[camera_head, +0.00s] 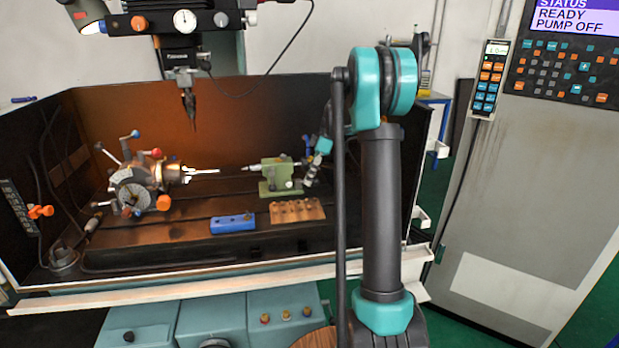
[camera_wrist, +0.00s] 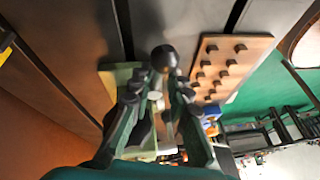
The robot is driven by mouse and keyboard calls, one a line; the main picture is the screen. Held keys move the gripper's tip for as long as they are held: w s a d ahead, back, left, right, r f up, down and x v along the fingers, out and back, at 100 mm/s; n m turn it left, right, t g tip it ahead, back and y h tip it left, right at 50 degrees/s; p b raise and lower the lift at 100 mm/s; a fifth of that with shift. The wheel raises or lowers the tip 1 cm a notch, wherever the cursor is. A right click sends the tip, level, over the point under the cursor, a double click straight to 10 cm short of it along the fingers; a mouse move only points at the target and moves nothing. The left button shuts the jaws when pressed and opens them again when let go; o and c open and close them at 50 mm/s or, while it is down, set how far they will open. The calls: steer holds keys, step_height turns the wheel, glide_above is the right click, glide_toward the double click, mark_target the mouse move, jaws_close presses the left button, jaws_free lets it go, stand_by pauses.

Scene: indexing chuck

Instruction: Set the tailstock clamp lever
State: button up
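The green tailstock (camera_head: 278,175) stands on the machine table, right of the centre of the enclosure. Its spindle points left. My gripper (camera_head: 313,168) is at the right end of the tailstock, small and partly merged with it in the head view. In the wrist view, a round black knob (camera_wrist: 165,58) shows at the tips of my gripper (camera_wrist: 160,80). The two fingers stand apart on either side just below the knob. Whether they touch it is unclear. The lever's shaft is mostly hidden. Part of the tailstock's green body (camera_wrist: 118,82) shows behind the left finger.
The indexing chuck (camera_head: 140,185) with several coloured handles stands at the left of the table. A blue block (camera_head: 233,223) and a wooden block with pegs (camera_head: 297,210) lie at the front. The wooden block also shows in the wrist view (camera_wrist: 228,68). A spindle tool (camera_head: 189,105) hangs above.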

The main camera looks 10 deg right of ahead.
steer(key=shift+o, duration=0.7)
steer(key=v, duration=1.2)
